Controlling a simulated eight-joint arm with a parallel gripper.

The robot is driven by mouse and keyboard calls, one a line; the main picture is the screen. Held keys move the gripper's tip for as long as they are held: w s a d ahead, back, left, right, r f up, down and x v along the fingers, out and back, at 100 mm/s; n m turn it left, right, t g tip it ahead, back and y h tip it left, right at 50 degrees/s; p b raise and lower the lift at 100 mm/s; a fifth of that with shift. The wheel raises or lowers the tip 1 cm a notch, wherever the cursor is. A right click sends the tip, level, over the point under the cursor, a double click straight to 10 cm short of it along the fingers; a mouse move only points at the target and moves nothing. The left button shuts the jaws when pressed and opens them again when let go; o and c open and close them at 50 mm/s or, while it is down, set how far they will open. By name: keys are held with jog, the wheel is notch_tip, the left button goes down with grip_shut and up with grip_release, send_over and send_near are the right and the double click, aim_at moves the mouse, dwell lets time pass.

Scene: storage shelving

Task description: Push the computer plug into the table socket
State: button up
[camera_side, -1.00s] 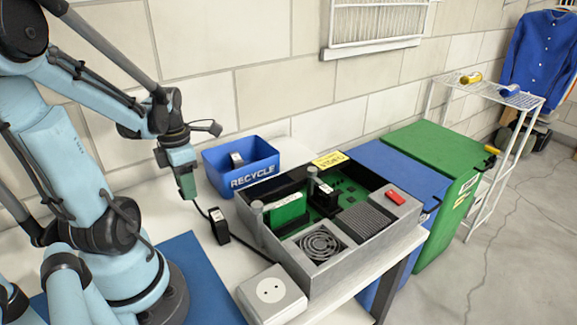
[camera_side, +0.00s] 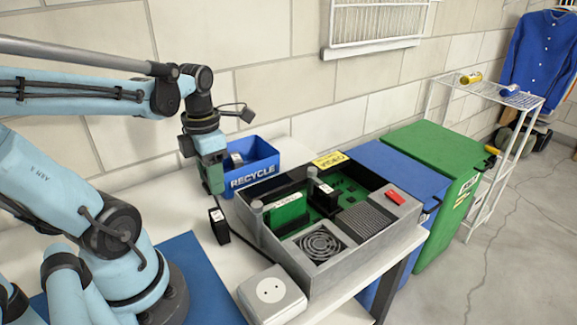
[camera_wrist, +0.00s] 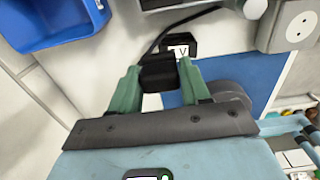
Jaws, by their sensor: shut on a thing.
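My gripper (camera_side: 213,182) hangs above the table, beside the grey computer case (camera_side: 330,245), with its fingers pointing down. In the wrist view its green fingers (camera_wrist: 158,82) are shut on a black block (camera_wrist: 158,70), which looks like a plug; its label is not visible. In the side view the held block is hidden. A black plug with a white label (camera_side: 219,226) stands on the table below my gripper; in the wrist view its label reads TV (camera_wrist: 179,50). The white table socket (camera_side: 271,293) has two holes and nothing in it; it also shows in the wrist view (camera_wrist: 297,22).
A blue recycle bin (camera_side: 243,182) stands behind my gripper. The open case holds a green board (camera_side: 285,215), a fan (camera_side: 320,244) and a black block (camera_side: 325,196). A black cable (camera_wrist: 172,28) runs near the TV plug. A blue mat (camera_side: 195,275) lies by my base.

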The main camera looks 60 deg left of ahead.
jog(key=shift+r, duration=0.6)
jog(key=r, duration=0.4)
jog(key=shift+w+d+r, duration=0.1)
jog(key=shift+d+r, duration=0.1)
jog(key=shift+d, duration=0.05)
jog(key=d+m, duration=1.8)
jog(key=d, duration=0.5)
jog(key=shift+s+a+f, duration=0.1)
jog(key=shift+s+f, duration=0.05)
jog(key=shift+f, duration=0.7)
jog(key=shift+s+a+f, duration=0.1)
jog(key=shift+f, duration=0.8)
jog(key=shift+s+a+f, duration=0.1)
jog(key=shift+s+f, duration=0.05)
jog(key=shift+f, duration=0.7)
jog(key=shift+f, duration=2.9)
